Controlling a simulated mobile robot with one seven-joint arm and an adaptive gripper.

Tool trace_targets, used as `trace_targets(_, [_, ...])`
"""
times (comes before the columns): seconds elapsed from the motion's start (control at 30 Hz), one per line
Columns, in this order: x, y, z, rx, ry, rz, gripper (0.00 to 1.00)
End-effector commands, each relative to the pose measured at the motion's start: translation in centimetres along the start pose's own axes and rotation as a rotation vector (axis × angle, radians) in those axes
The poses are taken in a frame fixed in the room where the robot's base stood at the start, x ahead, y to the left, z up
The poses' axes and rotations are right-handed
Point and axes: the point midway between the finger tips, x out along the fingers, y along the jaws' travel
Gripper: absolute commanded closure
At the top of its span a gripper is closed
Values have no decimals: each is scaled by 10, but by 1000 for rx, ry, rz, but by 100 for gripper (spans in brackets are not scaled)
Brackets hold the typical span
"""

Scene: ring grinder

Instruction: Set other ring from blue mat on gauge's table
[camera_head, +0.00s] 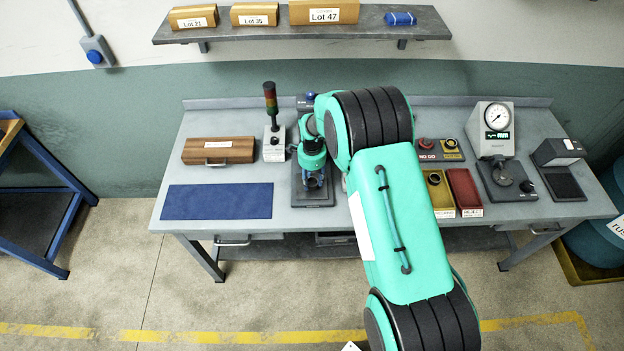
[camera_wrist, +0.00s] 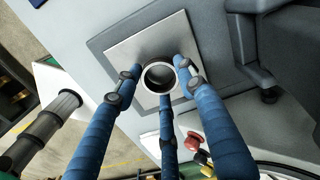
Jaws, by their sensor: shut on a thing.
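My gripper (camera_head: 314,181) is low over the machine (camera_head: 313,200) at the middle of the bench. In the wrist view my gripper (camera_wrist: 162,82) has its blue fingers closed around a metal ring (camera_wrist: 159,77). The ring is over a square pale plate (camera_wrist: 123,50); I cannot tell whether it touches it. The blue mat (camera_head: 217,201) lies at the bench's left front and shows no ring on it. The gauge (camera_head: 494,130), with a white dial, stands at the right; its small round table (camera_head: 503,178) is below the dial, and no ring is clearly visible on it.
A yellow bin (camera_head: 440,199) with a dark ring-like thing and a red reject bin (camera_head: 464,190) stand left of the gauge. A signal lamp (camera_head: 271,110) and a wooden box (camera_head: 219,151) stand left of the machine. My arm hides part of the bench.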

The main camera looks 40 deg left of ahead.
Motion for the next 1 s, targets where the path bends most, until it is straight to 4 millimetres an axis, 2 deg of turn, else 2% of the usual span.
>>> trace_targets(0.47, [5,0,0,0,0,-1,89])
trace_targets(0.5, [6,0,0,0,0,-1,58])
trace_targets(0.6, [5,0,0,0,0,-1,42])
trace_targets(1.0, [3,0,0,0,0,-1,42])
